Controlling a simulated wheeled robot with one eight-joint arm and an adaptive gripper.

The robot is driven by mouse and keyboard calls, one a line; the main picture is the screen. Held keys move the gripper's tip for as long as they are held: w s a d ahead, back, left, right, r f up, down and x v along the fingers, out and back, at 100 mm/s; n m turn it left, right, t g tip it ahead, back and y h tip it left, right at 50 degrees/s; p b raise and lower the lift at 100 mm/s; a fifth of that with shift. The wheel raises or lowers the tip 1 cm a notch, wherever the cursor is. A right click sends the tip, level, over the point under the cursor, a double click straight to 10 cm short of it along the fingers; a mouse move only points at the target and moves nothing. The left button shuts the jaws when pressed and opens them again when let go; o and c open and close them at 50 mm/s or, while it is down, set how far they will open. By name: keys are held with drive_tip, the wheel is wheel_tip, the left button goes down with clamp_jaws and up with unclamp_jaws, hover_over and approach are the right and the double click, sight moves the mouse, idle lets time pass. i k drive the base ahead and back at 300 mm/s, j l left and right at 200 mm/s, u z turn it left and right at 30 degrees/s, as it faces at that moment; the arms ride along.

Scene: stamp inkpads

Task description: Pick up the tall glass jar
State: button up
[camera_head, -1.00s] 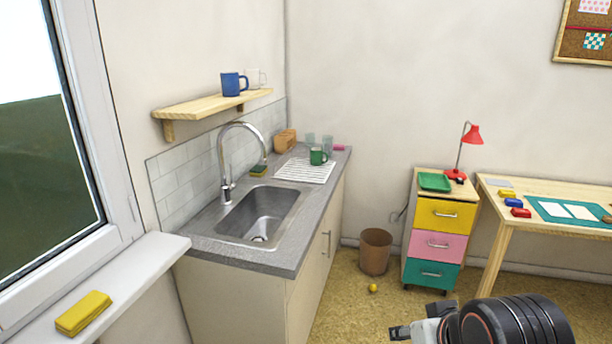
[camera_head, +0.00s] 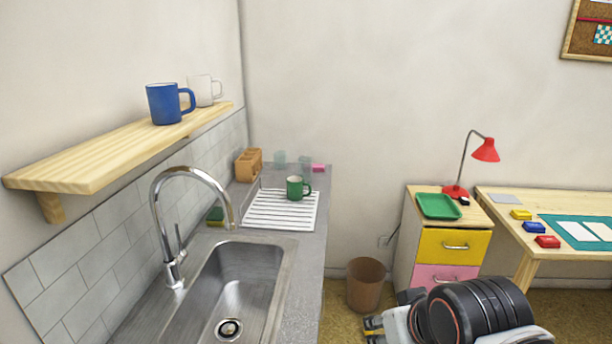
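Two pale, see-through glass vessels stand at the back of the counter, behind the dish rack: a left glass (camera_head: 280,159) and a right glass (camera_head: 304,162). They are small and faint, so I cannot tell which is the tall glass jar. The green mug partly covers the right glass's lower part. My gripper (camera_head: 373,327) is low in the picture, right of the counter and in front of the waste bin, well apart from both glasses. It is seen edge-on, and its finger opening cannot be made out. I see nothing held in it.
A green mug (camera_head: 296,188) stands on the white dish rack (camera_head: 262,213), near the glasses. A wooden holder (camera_head: 248,165) and a pink block (camera_head: 318,168) flank them. The faucet (camera_head: 168,232) arches over the sink (camera_head: 262,262). A shelf (camera_head: 110,155) with mugs juts above.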

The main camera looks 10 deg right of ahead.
sight(305, 163)
drive_tip(key=i+l+z, duration=0.25)
drive_tip(key=i+l, duration=0.9)
drive_tip(key=l, duration=0.1)
